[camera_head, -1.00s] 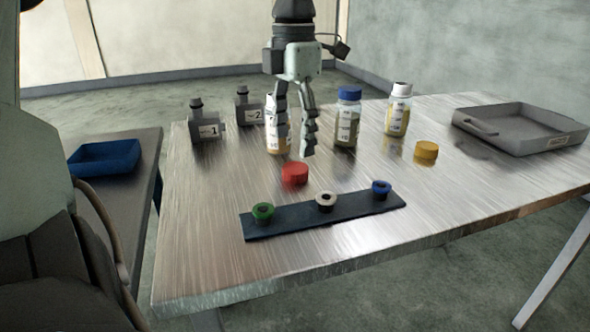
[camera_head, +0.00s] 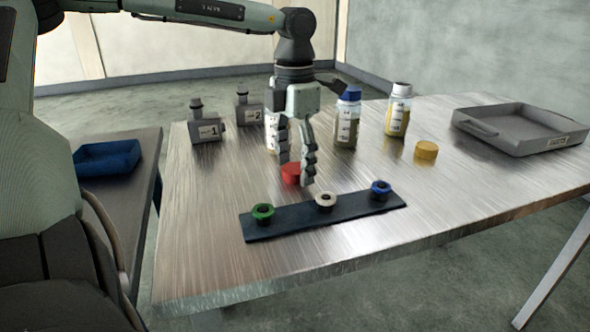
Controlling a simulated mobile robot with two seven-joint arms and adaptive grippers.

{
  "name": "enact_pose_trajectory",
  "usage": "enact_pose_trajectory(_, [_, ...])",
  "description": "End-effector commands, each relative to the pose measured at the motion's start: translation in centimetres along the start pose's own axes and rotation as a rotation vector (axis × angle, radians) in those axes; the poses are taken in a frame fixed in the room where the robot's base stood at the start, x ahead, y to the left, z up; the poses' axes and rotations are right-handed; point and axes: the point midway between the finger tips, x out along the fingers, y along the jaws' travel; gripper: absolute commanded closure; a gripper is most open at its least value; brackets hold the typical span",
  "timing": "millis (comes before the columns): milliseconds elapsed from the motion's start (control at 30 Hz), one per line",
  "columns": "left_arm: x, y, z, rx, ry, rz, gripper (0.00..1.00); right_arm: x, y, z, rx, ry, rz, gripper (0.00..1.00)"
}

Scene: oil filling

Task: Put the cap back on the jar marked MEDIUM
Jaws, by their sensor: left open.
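A red cap (camera_head: 292,174) lies on the metal table. My left gripper (camera_head: 296,171) points down, open, with its fingers at the cap and partly hiding it; I cannot tell whether they touch it. A jar (camera_head: 270,140) stands behind the gripper, mostly hidden by the fingers; its top cannot be seen. A jar with a blue cap (camera_head: 347,124) and a jar with a white cap (camera_head: 398,112) stand upright to its right. The jar labels are too small to read, so I cannot tell which is MEDIUM. A yellow cap (camera_head: 426,150) lies at the right. My right gripper is not in view.
A dark strip (camera_head: 290,218) with green, white and blue ring-shaped pieces lies in front. Grey containers marked 1 (camera_head: 206,130) and 2 (camera_head: 243,115) stand at the back left. A grey tray (camera_head: 520,130) is at the right, a blue tray (camera_head: 105,157) on the left side table.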

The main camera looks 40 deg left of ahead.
Motion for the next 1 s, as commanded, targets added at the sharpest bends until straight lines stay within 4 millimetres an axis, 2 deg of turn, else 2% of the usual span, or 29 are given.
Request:
enact_pose_trajectory(133, [0.0, 0.0, 0.0, 0.000, 0.000, 0.000, 0.36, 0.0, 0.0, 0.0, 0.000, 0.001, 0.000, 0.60])
enact_pose_trajectory(400, [0.0, 0.0, 0.0, 0.000, 0.000, 0.000, 0.68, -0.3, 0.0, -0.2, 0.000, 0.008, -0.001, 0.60])
enact_pose_trajectory(800, [-0.2, 0.0, 0.0, 0.000, 0.000, 0.001, 0.69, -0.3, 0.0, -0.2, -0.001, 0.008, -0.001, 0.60])
enact_pose_trajectory(1000, [-1.6, 0.1, 0.0, 0.000, 0.000, 0.003, 0.69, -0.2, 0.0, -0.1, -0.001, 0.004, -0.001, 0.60])
